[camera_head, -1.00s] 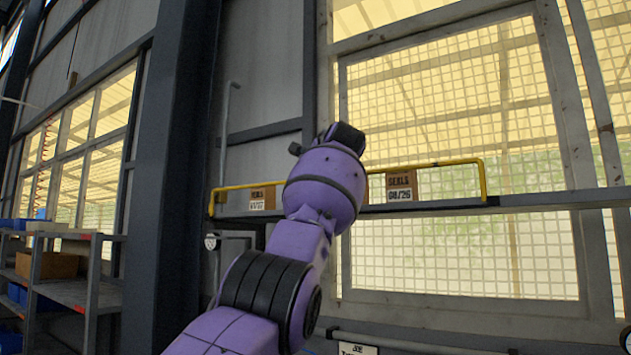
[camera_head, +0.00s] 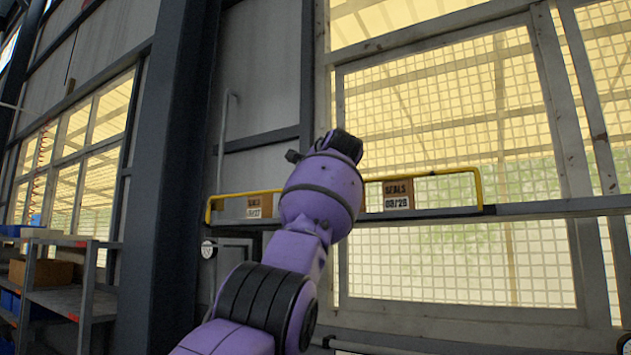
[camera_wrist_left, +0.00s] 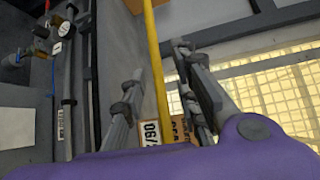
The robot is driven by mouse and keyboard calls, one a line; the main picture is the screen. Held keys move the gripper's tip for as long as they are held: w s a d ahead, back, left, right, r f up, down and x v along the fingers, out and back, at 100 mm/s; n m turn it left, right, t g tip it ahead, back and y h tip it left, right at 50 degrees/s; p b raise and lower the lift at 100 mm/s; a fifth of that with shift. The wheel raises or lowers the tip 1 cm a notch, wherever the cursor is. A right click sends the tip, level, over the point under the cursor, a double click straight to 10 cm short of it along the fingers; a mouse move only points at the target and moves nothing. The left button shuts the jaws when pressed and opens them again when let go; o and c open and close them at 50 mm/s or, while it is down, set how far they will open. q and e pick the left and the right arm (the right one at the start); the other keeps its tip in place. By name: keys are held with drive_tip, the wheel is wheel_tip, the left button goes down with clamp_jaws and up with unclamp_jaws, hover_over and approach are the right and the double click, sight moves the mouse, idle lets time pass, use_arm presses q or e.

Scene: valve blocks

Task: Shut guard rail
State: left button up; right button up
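The yellow guard rail (camera_head: 430,173) runs along the front of a grey shelf on the wall in the head view, with bent ends at left and right. My purple left arm hides its middle. In the left wrist view the rail (camera_wrist_left: 152,35) runs between the two fingers of my left gripper (camera_wrist_left: 158,62). The fingers are spread, with a gap visible on each side of the rail. In the head view the left fingers are hidden behind my arm. My right gripper is in neither view.
Cardboard boxes labelled SEALS (camera_head: 389,195) stand on the shelf (camera_head: 525,206) behind the rail. A dark steel column (camera_head: 170,170) stands left. A low rack (camera_head: 75,300) is at far left. A meshed yellow window (camera_head: 450,110) lies behind. The left wrist view shows pipes with a valve (camera_wrist_left: 42,45).

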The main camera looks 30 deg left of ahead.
use_arm(q)
drive_tip(key=v, duration=1.2)
drive_tip(key=shift+a, duration=0.1)
drive_tip(key=shift+f, duration=0.1)
